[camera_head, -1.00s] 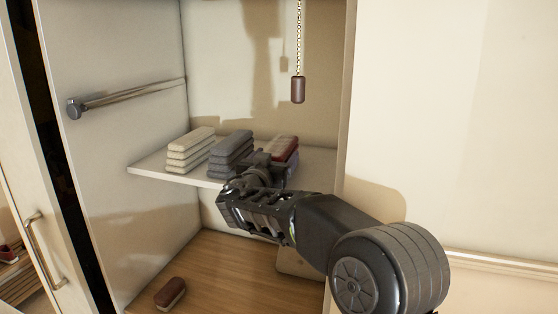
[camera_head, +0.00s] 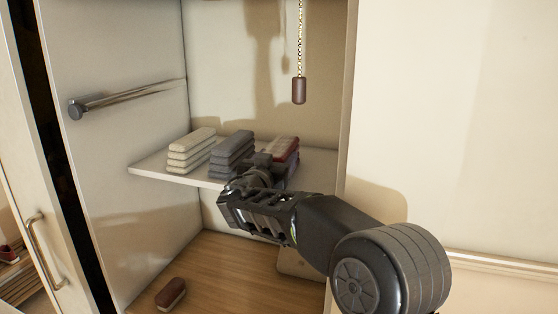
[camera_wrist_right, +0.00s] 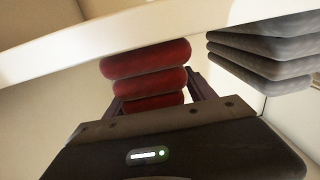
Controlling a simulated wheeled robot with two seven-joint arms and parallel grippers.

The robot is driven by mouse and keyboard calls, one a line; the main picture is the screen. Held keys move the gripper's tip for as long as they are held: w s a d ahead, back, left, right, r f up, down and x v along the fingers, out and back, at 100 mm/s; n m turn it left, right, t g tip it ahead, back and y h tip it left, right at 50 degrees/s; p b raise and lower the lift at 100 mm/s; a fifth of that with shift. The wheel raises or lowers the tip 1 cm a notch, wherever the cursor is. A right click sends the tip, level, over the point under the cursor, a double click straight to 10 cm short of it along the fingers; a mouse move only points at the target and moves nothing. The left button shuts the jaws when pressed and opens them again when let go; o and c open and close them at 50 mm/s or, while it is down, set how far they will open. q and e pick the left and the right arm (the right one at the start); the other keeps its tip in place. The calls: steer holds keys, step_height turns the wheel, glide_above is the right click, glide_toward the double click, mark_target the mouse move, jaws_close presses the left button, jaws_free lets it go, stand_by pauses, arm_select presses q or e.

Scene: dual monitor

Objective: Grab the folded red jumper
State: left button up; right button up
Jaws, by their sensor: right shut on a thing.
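The folded red jumper (camera_head: 286,147) lies at the right end of the stacks on the white shelf (camera_head: 155,171). My right gripper (camera_head: 270,163) reaches to it from the front and hides part of it. In the right wrist view the jumper's thick red folds (camera_wrist_right: 145,72) sit between the two fingers of my right gripper (camera_wrist_right: 158,98), which is shut on them. My left gripper is not in view.
A grey folded stack (camera_head: 232,153) stands close left of my right gripper, with a cream stack (camera_head: 191,150) beyond it. A pull chain with a brown weight (camera_head: 299,90) hangs above. A brush (camera_head: 171,292) lies on the wooden floor below.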

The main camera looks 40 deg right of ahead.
steer(key=shift+r, duration=0.1)
steer(key=shift+r, duration=0.8)
step_height(320, 180, up, 26)
steer(key=p, duration=0.2)
steer(key=shift+r, duration=0.15)
